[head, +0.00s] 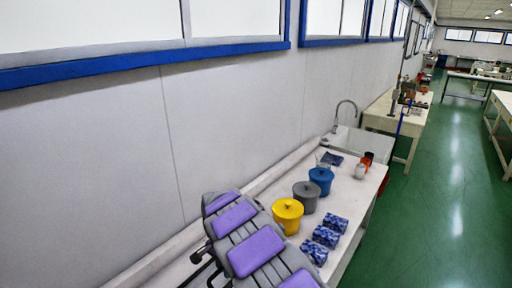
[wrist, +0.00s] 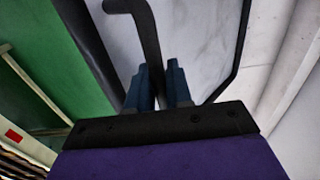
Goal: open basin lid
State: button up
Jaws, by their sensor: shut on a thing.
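In the wrist view, the two blue fingers of my gripper (wrist: 159,88) stand close together. A dark bent bar (wrist: 147,30) comes down from the top and its lower end runs in between the fingers, which are shut on it. I cannot tell what this bar belongs to, and no basin lid is clearly recognisable. My gripper's fingers cannot be made out there.
Several blue patterned blocks (head: 326,237) lie along the bench's front edge. A white bottle (head: 360,171), a dark folded cloth (head: 332,158) and a sink tap (head: 346,104) are farther back. The green floor (head: 440,200) on the right is clear. A wall runs along the left.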

jog(key=shift+a, duration=0.15)
jog(key=w+a+r, duration=0.1)
jog(key=w+a+r+p, duration=0.1)
jog(key=shift+a+r+p, duration=0.15)
jog(key=shift+a+p, duration=0.15)
jog(key=shift+a, duration=0.05)
jog(key=shift+w+r, duration=0.1)
jog(key=shift+w+a+r+p, duration=0.45)
jog(key=shift+w+a, duration=0.1)
jog(key=shift+a, duration=0.2)
jog(key=shift+w+a+r+p, duration=0.45)
jog(key=shift+w+a, duration=0.1)
jog(key=shift+a, duration=0.15)
jog(key=shift+w+a+r+p, duration=0.4)
jog(key=shift+w+a+p, duration=0.25)
jog(key=shift+a, duration=0.15)
jog(key=shift+w+a+r+p, duration=0.35)
jog(key=shift+w+a+p, duration=0.25)
jog(key=shift+a, duration=0.2)
